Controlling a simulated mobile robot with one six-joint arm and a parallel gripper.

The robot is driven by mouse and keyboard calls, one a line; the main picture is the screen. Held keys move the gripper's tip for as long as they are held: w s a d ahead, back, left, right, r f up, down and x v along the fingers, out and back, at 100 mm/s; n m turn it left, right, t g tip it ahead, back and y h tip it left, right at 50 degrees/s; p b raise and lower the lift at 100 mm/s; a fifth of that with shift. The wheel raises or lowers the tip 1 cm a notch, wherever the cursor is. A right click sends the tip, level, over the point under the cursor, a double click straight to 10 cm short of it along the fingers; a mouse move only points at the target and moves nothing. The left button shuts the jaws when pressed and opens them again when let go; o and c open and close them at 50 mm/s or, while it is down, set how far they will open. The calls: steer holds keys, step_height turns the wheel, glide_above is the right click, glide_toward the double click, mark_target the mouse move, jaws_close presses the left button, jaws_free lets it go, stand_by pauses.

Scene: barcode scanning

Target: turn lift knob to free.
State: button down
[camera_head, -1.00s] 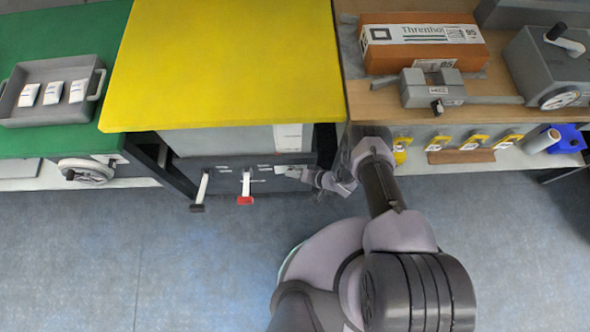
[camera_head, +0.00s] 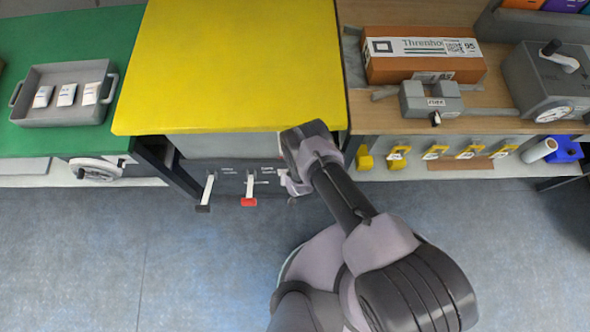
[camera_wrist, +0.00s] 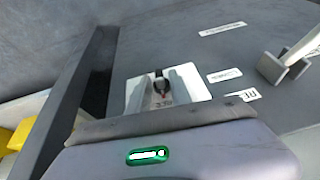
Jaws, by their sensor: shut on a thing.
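The lift knob (camera_wrist: 161,86) is a small dark knob on a white plate (camera_wrist: 202,95), set in a dark grey panel. In the wrist view, my gripper (camera_wrist: 164,80) has one grey finger on each side of the knob and is shut on it. The fingers hide parts of the knob and plate, and I cannot read its setting. In the head view, my gripper (camera_head: 286,184) is at the right end of the panel (camera_head: 228,187) under the yellow table (camera_head: 230,65). My own arm hides the knob there.
Left of my gripper, a red-ended lever (camera_head: 249,188) and a dark-ended lever (camera_head: 208,192) stick out from the panel. A dark table leg (camera_wrist: 72,105) stands close beside my gripper. Yellow holders (camera_head: 397,157) line the right bench. The floor in front is clear.

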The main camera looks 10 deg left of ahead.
steer(key=shift+a+h+b, duration=0.1)
steer(key=shift+h+b, duration=0.2)
steer(key=shift+h, duration=0.2)
steer(key=c, duration=1.5)
jaws_free()
steer(key=p+v, duration=0.9)
steer(key=v, duration=0.8)
steer(key=shift+s+r, duration=0.1)
steer(key=shift+s, duration=0.15)
steer(key=shift+s, duration=0.1)
